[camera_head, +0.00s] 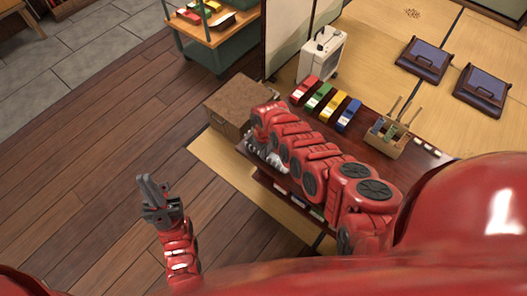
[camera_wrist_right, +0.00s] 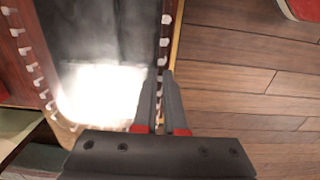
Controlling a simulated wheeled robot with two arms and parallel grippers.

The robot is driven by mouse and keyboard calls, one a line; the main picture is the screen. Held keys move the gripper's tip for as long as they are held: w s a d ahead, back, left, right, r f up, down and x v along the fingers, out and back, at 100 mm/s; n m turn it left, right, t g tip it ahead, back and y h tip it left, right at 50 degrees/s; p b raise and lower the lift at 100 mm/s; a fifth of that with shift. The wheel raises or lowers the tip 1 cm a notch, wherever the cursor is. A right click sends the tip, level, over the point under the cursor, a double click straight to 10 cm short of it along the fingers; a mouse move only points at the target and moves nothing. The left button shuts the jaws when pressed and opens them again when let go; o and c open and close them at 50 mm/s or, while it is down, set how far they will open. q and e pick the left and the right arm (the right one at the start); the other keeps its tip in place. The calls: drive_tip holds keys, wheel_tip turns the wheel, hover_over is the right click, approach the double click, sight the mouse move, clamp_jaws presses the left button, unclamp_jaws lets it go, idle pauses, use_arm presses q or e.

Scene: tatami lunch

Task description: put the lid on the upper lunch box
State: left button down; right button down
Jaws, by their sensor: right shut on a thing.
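My right gripper (camera_wrist_right: 161,100) is shut on a thin brown edge beside a dark glossy panel (camera_wrist_right: 95,30). The panel has a bright reflection and a brown border with white studs. I cannot tell whether this is the lid. In the head view my red right arm lies across the low dark table (camera_head: 401,171) and hides much of its top. That hand is largely covered near the table's left end. I cannot make out the upper lunch box or the lid there. My left gripper (camera_head: 148,190) is raised over the wooden floor, away from the table; its jaw state is unclear.
Red, green, yellow and blue blocks (camera_head: 318,97) line the table's back. A wooden caddy (camera_head: 383,139) with upright utensils stands to their right. A brown box (camera_head: 232,100) is at the table's left end. A cart (camera_head: 230,49) stands behind. The floor at left is clear.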

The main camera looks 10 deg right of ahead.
drive_tip(key=shift+f+b, duration=1)
drive_tip(key=shift+f, duration=0.1)
idle(1.5)
idle(0.3)
drive_tip(key=shift+c, duration=1.8)
unclamp_jaws()
drive_tip(key=shift+r, duration=0.1)
wheel_tip(320, 180, up, 8)
drive_tip(key=p, duration=0.8)
